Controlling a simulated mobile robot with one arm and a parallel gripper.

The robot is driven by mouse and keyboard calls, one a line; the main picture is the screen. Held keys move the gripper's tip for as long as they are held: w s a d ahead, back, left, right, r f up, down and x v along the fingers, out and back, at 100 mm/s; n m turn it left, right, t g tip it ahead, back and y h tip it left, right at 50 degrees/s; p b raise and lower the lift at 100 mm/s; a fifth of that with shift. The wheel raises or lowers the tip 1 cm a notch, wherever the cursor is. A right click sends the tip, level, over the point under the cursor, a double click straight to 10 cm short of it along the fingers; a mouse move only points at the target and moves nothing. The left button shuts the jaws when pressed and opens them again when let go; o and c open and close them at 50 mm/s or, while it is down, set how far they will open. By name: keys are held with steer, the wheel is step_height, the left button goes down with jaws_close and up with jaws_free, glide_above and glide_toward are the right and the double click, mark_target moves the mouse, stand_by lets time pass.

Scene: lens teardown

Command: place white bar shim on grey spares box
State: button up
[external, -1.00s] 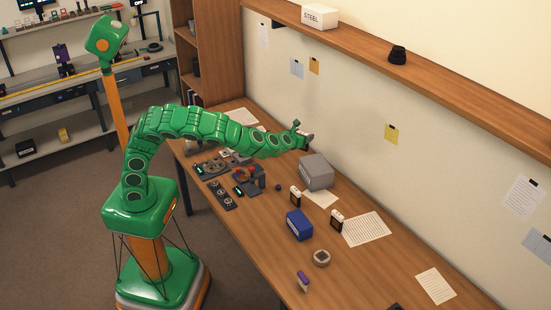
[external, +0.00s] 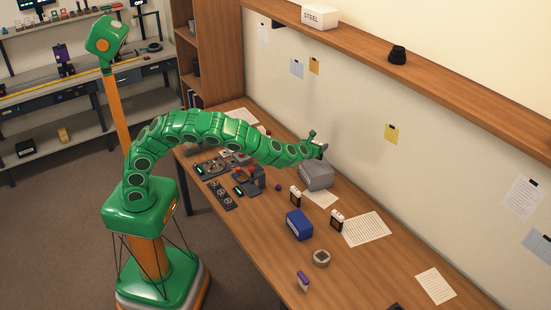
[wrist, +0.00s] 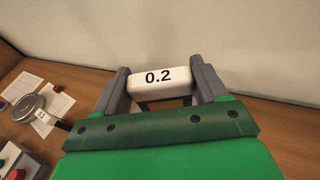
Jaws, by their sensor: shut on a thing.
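My gripper (wrist: 161,92) is shut on a white bar shim (wrist: 160,84) marked "0.2", which lies crosswise between the two grey fingers in the wrist view. In the external view my gripper (external: 318,150) is raised above the grey box (external: 316,175) on the workbench, over its back part. The shim is too small there to make out clearly. A gap between the gripper and the box top cannot be judged exactly. The box is not clearly seen in the wrist view.
A blue box (external: 299,225), two small black-and-white items (external: 337,220) and a grey ring (external: 321,258) stand nearer on the bench (external: 375,280). Papers (external: 367,229) lie flat. The wall and wooden shelf (external: 430,85) are close behind the gripper.

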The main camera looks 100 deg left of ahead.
steer(key=shift+w+a+f, duration=0.1)
steer(key=shift+w+f, duration=0.1)
steer(key=shift+f, duration=1.6)
steer(key=shift+f, duration=0.1)
steer(key=o, duration=1.1)
steer(key=shift+c, duration=0.2)
steer(key=shift+d, duration=0.2)
steer(key=v, duration=1.1)
steer(key=shift+s+d+r, duration=0.2)
steer(key=shift+r, duration=0.1)
